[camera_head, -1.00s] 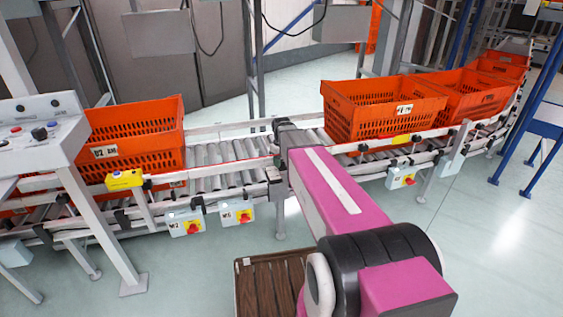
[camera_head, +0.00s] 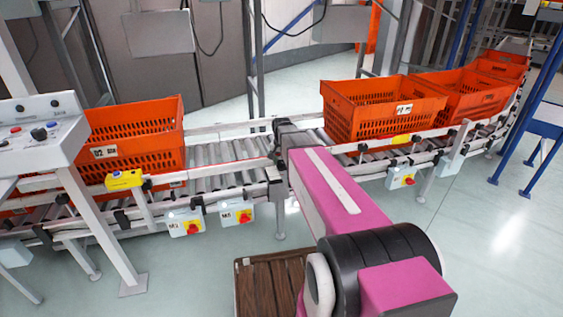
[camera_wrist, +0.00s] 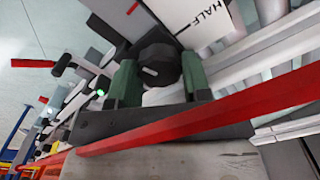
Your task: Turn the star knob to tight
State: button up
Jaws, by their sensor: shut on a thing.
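The star knob (camera_wrist: 158,66) is dark and lobed, and shows in the middle of the wrist view. My gripper (camera_wrist: 160,75) has two green fingers, one on each side of the knob, and is shut on it. A white plate (camera_wrist: 205,22) with the word HALF stands just behind and to the right of the knob. Other words on the plate are cut off or hidden. In the head view my arm reaches over to the conveyor's near rail, and the knob cannot be made out there.
A roller conveyor (camera_head: 222,152) runs across the head view. An orange tote (camera_head: 135,135) is on its left part, and another orange tote (camera_head: 375,110) is among several on the right. A red bar (camera_wrist: 200,115) crosses the wrist view close below the knob. A brown slatted pallet (camera_head: 268,285) lies on the floor.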

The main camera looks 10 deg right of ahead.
aim_at(282, 161)
jog(key=m, duration=0.4)
jog(key=shift+m, duration=2.3)
jog(key=o, duration=0.9)
jog(key=shift+o, duration=0.2)
notch_tip(282, 161, up, 11)
jog(key=shift+f, duration=0.1)
jog(key=shift+s, duration=0.15)
